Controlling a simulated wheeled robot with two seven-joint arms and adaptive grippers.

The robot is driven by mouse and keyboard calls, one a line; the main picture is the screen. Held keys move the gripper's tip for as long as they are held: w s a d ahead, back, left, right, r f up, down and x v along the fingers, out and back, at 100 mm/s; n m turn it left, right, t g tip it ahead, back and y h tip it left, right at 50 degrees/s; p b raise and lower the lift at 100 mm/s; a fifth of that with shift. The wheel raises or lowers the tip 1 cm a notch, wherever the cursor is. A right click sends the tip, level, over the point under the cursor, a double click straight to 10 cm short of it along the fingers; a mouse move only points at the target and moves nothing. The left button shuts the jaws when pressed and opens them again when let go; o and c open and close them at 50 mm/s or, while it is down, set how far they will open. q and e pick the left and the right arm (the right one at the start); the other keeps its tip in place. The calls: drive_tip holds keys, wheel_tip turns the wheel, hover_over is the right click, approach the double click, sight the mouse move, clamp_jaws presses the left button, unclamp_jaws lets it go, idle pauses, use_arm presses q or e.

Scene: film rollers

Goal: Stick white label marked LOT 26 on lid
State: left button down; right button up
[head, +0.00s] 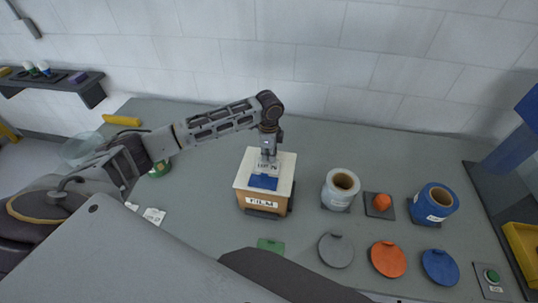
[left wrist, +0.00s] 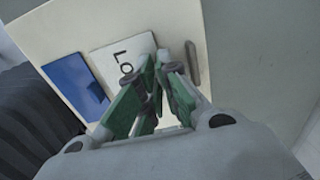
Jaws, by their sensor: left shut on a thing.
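The white label (head: 267,169), with LOT 26 lettering, is at the tips of my left gripper (head: 269,155), over the lid. In the left wrist view the label (left wrist: 122,55) shows part of its lettering beside the green fingers (left wrist: 163,75), which are shut on its edge. The pale lid (head: 284,165) tops a brown box (head: 245,198) marked FILM. A blue patch (head: 263,182) lies on the lid in front of the label; it also shows in the left wrist view (left wrist: 75,82). I cannot tell whether the label touches the lid. My right gripper is out of view.
To the right stand a pale film roll (head: 339,193), an orange piece (head: 382,202) and a blue roll (head: 438,202). Grey (head: 336,250), orange (head: 388,258) and blue (head: 440,267) discs lie in front. White slips (head: 154,215) lie at left. The table behind the box is clear.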

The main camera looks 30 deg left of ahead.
use_arm(q)
drive_tip(key=shift+s+f, duration=0.1)
drive_tip(key=shift+f, duration=0.05)
drive_tip(key=c, duration=1.5)
unclamp_jaws()
drive_tip(key=shift+c, duration=0.2)
drive_tip(key=o, duration=0.6)
drive_tip(key=shift+c, duration=0.2)
drive_tip(key=shift+r, duration=0.35)
drive_tip(key=shift+r, duration=3.25)
